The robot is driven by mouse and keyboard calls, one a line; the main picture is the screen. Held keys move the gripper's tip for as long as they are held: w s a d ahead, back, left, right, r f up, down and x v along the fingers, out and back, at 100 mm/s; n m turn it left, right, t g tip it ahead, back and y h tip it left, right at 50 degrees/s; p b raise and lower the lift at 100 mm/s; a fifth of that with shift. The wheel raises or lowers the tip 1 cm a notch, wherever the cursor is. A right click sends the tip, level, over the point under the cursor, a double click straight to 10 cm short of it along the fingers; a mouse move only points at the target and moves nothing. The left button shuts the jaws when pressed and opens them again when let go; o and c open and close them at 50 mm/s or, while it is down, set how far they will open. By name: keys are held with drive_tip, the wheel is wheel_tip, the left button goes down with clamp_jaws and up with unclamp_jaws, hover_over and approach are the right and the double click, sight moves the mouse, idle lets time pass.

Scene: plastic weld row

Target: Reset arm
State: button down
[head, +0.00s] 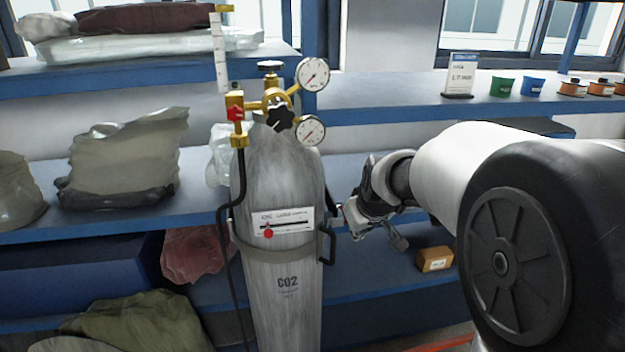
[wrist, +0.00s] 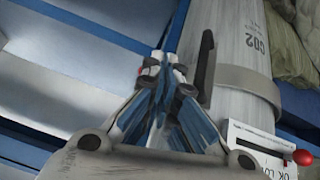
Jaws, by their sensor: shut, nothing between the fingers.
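My arm comes in from the right in the head view, and my gripper (head: 342,214) is at the right side of a grey CO2 cylinder (head: 285,190). In the wrist view my gripper (wrist: 172,60) has its fingertips together with nothing between them. The fingertips are close to a dark handle (wrist: 205,68) beside the cylinder (wrist: 235,60); I cannot tell whether they touch it. The handle also shows in the head view (head: 328,245). A white label card (head: 281,223) with a red knob (head: 268,233) is on the cylinder's front.
Two gauges (head: 312,74) and a black valve knob (head: 281,117) top the cylinder. Blue shelves (head: 390,285) stand behind, with a small orange box (head: 435,259) at right. Wrapped bags (head: 125,165) fill the left shelves. A black hose (head: 222,215) hangs at the cylinder's left.

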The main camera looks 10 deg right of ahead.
drive_tip(key=s+a+r+g, duration=0.1)
drive_tip(key=s+a+r, duration=0.15)
drive_tip(key=s, duration=0.55)
drive_tip(key=s+a+r, duration=0.2)
drive_tip(key=s+a, duration=0.1)
drive_tip(key=s, duration=0.6)
drive_tip(key=s+a+f+m+g, duration=0.1)
drive_tip(key=s+a+f+m, duration=0.1)
drive_tip(key=s, duration=1.3)
drive_tip(key=shift+f+y, duration=0.3)
drive_tip(key=shift+f, duration=0.1)
drive_tip(key=shift+a, duration=0.1)
